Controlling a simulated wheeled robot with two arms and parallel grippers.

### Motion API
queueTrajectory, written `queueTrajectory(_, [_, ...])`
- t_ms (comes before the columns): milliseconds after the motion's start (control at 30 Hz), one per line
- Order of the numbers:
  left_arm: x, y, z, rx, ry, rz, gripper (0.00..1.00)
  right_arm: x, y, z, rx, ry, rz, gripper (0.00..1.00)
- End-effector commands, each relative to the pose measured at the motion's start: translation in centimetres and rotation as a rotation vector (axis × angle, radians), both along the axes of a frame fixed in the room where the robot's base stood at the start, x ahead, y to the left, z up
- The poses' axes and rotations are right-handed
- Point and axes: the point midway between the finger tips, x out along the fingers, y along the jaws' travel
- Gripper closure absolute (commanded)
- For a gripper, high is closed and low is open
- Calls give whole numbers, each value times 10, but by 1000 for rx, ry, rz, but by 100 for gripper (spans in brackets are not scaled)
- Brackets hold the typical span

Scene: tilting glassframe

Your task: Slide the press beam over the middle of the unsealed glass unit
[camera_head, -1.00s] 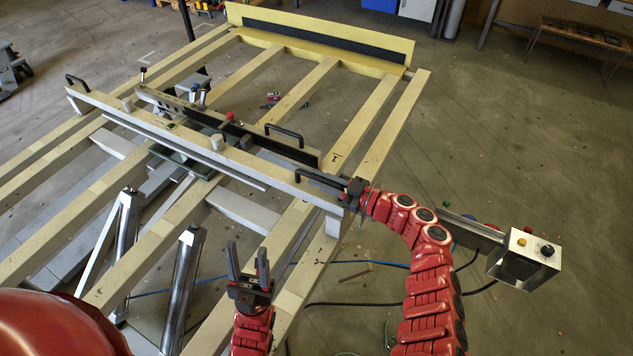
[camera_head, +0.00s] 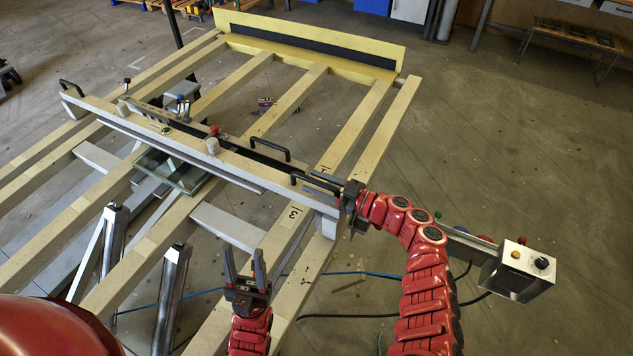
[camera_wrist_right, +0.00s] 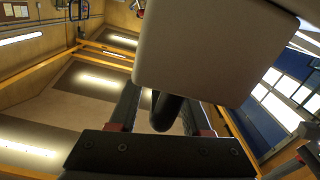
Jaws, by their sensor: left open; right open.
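The press beam (camera_head: 150,133) is a long pale beam lying across the slatted frame, with a black handle near each end. The glass unit (camera_head: 172,172) is a greenish pane under its left half; part shows on the near side, and the beam hides the rest. My right gripper (camera_head: 350,195) is open at the beam's right end. In the right wrist view, the black handle (camera_wrist_right: 166,112) lies between its fingers, with the pale beam end (camera_wrist_right: 215,45) above. Whether the fingers touch the handle is unclear. My left gripper (camera_head: 246,275) is open and empty, near the frame's front.
A yellow end board (camera_head: 310,40) closes the frame's far end. A metal control box (camera_head: 520,270) stands right of my right arm. Floor right of the frame is mostly clear.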

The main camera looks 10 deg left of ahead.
Motion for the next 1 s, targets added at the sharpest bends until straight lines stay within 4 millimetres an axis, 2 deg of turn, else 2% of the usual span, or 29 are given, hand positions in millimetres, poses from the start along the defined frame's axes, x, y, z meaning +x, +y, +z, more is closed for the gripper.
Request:
queueTrajectory(267, [0,0,1,0,0,0,50,0,0,1,2,-1,0,50])
queueTrajectory(433, [0,0,9,0,0,0,50,-5,-14,2,0,1,-1,50])
queueTrajectory(567, [0,0,20,0,0,0,50,-13,-41,3,-2,3,-5,50])
queueTrajectory(733, [0,0,31,0,0,0,50,-30,-85,2,-2,3,-5,50])
queueTrajectory(900, [0,0,31,0,0,0,50,-44,-124,0,-2,2,-5,50])
queueTrajectory(1000, [0,0,31,0,0,0,50,-51,-142,0,1,2,-2,50])
